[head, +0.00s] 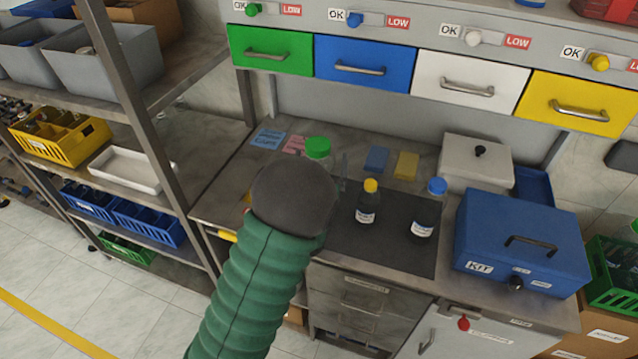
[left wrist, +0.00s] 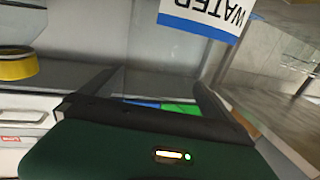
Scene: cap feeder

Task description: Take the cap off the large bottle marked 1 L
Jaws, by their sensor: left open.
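On the bench in the head view stand a green-capped bottle (head: 318,148), a small yellow-capped bottle (head: 368,208) and a larger blue-capped bottle (head: 427,215). Their labels are too small to read, so I cannot tell which says 1 L. All three caps are on. My left arm crosses in front of the green-capped bottle and hides its lower part; the gripper itself is mostly hidden there. In the left wrist view my left gripper (left wrist: 158,82) is open, with nothing between its fingers. A label reading WATER (left wrist: 203,17) hangs upside down beyond them. My right gripper is not in view.
The yellow- and blue-capped bottles stand on a dark mat (head: 390,243). A blue KIT box (head: 520,240) and a white lidded box (head: 477,165) are to the right. Coloured drawers (head: 360,68) hang above the bench. A metal rack (head: 183,200) is at left.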

